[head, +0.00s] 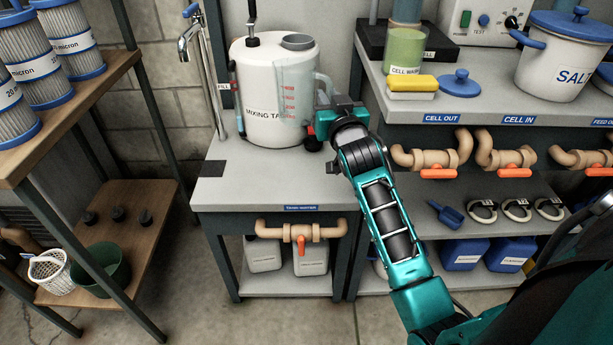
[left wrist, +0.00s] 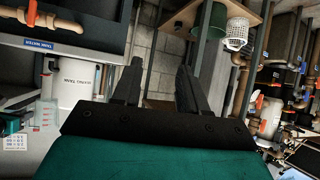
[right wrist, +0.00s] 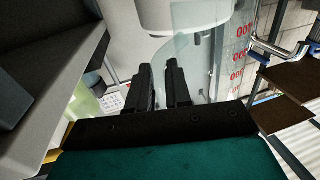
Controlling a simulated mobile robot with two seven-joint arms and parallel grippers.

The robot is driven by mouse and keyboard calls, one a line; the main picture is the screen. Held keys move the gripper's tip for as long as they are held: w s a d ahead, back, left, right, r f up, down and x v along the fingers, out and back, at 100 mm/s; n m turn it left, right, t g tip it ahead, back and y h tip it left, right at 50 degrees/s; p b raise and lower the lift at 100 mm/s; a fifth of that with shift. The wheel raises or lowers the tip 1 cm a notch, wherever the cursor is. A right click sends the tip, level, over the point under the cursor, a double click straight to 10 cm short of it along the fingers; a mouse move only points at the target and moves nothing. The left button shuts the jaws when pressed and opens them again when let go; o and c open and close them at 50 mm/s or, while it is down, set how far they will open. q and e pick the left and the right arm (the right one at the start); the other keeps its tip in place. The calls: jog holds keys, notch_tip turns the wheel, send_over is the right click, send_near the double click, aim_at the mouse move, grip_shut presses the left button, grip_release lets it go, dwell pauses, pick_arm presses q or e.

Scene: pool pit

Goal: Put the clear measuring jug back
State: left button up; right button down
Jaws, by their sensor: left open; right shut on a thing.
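The clear measuring jug (head: 296,88) has red markings and is upright in front of the white mixing tank (head: 262,95). My right gripper (head: 325,105) is shut on the jug's handle, at the jug's right side. In the right wrist view the jug's clear wall (right wrist: 222,62) is beyond the fingers (right wrist: 163,88). I cannot tell whether its base touches anything. My left gripper (left wrist: 165,85) is open and empty. It is outside the head view. The jug (left wrist: 46,114) also shows at the left of the left wrist view.
The tank stands on a grey bench (head: 245,190) with free room at its front. A tap (head: 190,40) is left of it. The right-hand bench (head: 460,105) holds a green cell-wash beaker (head: 404,50), a yellow sponge (head: 412,83) and a salt pot (head: 560,65). A filter shelf (head: 75,75) stands left.

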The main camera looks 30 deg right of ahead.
notch_tip(320, 180, down, 19)
jog(key=b, duration=0.7)
jog(key=shift+r, duration=0.3)
jog(key=shift+f, duration=0.25)
jog(key=c, duration=1.1)
grip_release()
pick_arm(q)
jog(key=f, duration=0.1)
jog(key=d+f, duration=0.1)
jog(key=f, duration=0.3)
jog(key=shift+w+d, duration=0.2)
jog(key=shift+d, duration=0.1)
pick_arm(e)
jog(key=shift+o, duration=0.2)
